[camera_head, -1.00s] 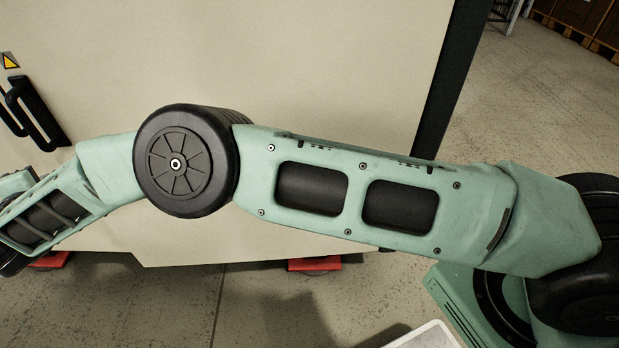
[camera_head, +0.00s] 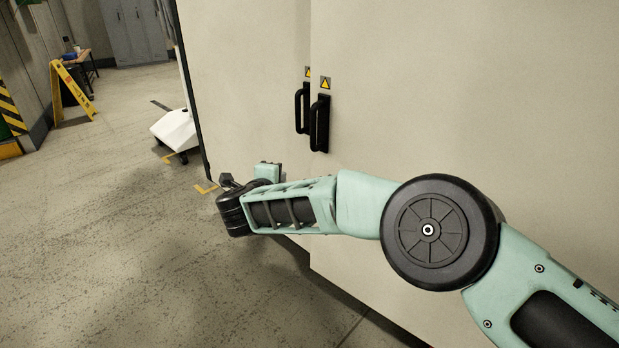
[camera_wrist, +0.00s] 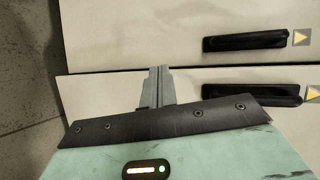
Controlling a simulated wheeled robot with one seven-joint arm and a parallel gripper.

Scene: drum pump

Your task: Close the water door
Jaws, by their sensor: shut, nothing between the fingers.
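Two cream door panels of a large cabinet meet at a vertical seam in the head view: a left panel (camera_head: 240,80) and a right panel (camera_head: 460,90). The right panel's edge stands out in front of the left one, so they do not look flush. Each has a black bar handle, left (camera_head: 301,108) and right (camera_head: 319,124), under a yellow warning triangle. I cannot tell which is the water door. My gripper (camera_head: 227,181) is low in front of the left panel. In the wrist view its fingers (camera_wrist: 157,85) are shut and empty, overlapping the seam; contact is unclear.
A white wheeled unit (camera_head: 178,132) stands beyond the cabinet's left side. A yellow floor sign (camera_head: 72,92) and a small table are further back. Grey lockers (camera_head: 133,32) line the far wall. The concrete floor (camera_head: 110,240) at left is open.

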